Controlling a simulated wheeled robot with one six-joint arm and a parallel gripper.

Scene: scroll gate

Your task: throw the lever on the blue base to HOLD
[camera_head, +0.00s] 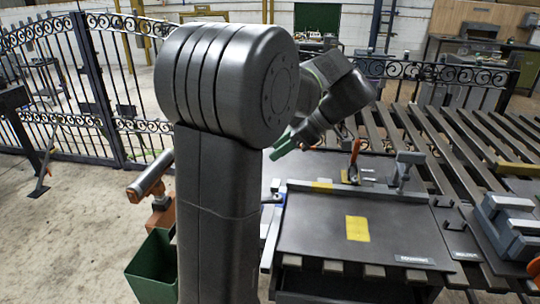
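A small blue part (278,197) shows just right of my arm's thick upright link, at the left edge of the dark work table. It may belong to the blue base; most of it is hidden behind my arm, and I cannot make out its lever or any HOLD mark. My arm bends over to the right and back down toward the table's far left. A green piece (282,147) shows at its lower end, around where my gripper is, above and behind the blue part. The fingers are not clear, so I cannot tell if they are open or shut.
An orange-handled lever (354,158) and a grey clamp-like post (404,170) stand at the back of the table (310,225), which bears a yellow patch (357,228). Slatted rollers (440,140) run behind. A green bin (152,268) is left, below a grey cylinder (150,177). An iron gate (100,90) stands behind.

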